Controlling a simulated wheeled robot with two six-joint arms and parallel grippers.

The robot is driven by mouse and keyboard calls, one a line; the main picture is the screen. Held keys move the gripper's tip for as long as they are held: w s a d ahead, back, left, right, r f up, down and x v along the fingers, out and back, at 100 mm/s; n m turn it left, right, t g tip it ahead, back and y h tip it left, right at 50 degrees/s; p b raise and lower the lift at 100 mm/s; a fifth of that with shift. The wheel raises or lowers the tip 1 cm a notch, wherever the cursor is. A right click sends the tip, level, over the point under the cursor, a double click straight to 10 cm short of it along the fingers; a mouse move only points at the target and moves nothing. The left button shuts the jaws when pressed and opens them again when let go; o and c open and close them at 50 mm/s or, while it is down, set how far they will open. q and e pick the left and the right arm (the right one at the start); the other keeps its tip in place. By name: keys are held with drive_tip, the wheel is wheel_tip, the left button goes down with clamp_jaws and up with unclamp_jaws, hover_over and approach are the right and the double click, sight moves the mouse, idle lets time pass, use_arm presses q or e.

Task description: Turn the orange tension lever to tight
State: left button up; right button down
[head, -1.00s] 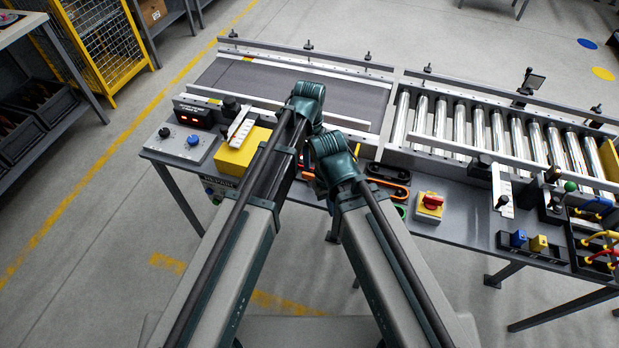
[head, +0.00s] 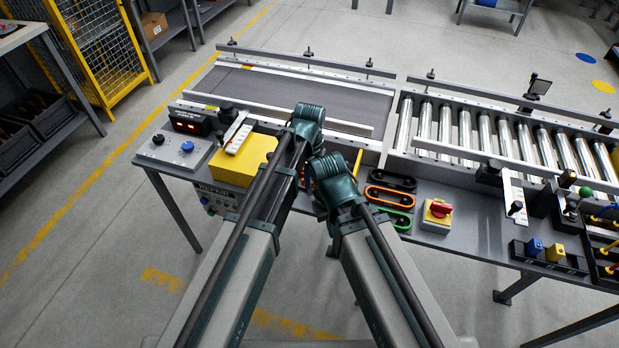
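A slim yellow-orange bar (head: 358,163) stands up just right of my two wrists, by the near edge of the flat belt conveyor. It looks like the tension lever, but its base is hidden behind my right arm, so I cannot tell its setting. My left gripper (head: 304,172) is down behind my forearms near the bench's front. Its fingers are mostly hidden, and I cannot see them touching the bar. My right wrist is beside it, slightly nearer, and covers its own gripper.
A yellow block (head: 243,158), a red display (head: 187,121) and a blue button (head: 187,147) are left. The roller conveyor (head: 465,125) is at right.

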use_arm(q)
clamp_jaws()
drive_tip(key=n, duration=0.8)
drive_tip(key=shift+s+n, duration=0.1)
drive_tip(key=shift+n, duration=0.2)
drive_tip(key=n, duration=0.9)
drive_tip(key=shift+d, duration=0.1)
drive_tip(key=shift+n, duration=0.3)
